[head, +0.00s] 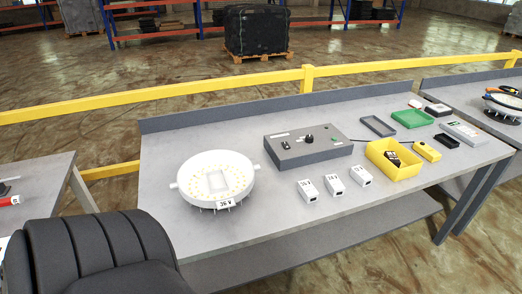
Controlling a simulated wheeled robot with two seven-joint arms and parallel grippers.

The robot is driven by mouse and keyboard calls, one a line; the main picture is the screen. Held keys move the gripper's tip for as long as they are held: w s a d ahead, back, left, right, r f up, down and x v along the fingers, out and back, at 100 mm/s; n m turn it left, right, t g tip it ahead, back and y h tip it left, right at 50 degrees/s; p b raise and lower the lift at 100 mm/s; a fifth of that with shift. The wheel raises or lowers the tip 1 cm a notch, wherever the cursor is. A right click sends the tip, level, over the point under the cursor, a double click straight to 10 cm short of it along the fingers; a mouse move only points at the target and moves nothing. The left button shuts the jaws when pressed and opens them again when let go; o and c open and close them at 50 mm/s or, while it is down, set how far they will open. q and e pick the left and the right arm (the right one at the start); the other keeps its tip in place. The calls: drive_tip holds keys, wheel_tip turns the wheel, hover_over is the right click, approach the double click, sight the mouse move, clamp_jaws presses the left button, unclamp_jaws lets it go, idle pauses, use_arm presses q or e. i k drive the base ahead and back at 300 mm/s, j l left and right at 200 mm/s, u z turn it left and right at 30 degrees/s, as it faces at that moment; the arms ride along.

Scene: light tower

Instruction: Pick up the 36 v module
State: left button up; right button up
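Three small white box modules stand in a row near the front of the grey table: a left one (308,191), a middle one (334,185) and a right one (361,176). Each has a small dark label on top, too small to read surely, so I cannot tell which is the 36 V one. A round white lamp (190,177) with a ring of yellowish lights stands to their left, with a "36 V" tag on its front. Neither of my grippers is in view.
A grey control box (305,155) with a black knob sits behind the modules. A yellow bin (379,169) with dark items stands to their right, near a yellow device (427,151). A green tray (411,119) lies farther back. The table (265,215) is bare before the modules.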

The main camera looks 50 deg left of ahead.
sight(309, 194)
drive_tip(key=u, duration=1.05)
drive_tip(key=l, duration=0.4)
drive_tip(key=i+u, duration=0.05)
drive_tip(key=i, duration=0.05)
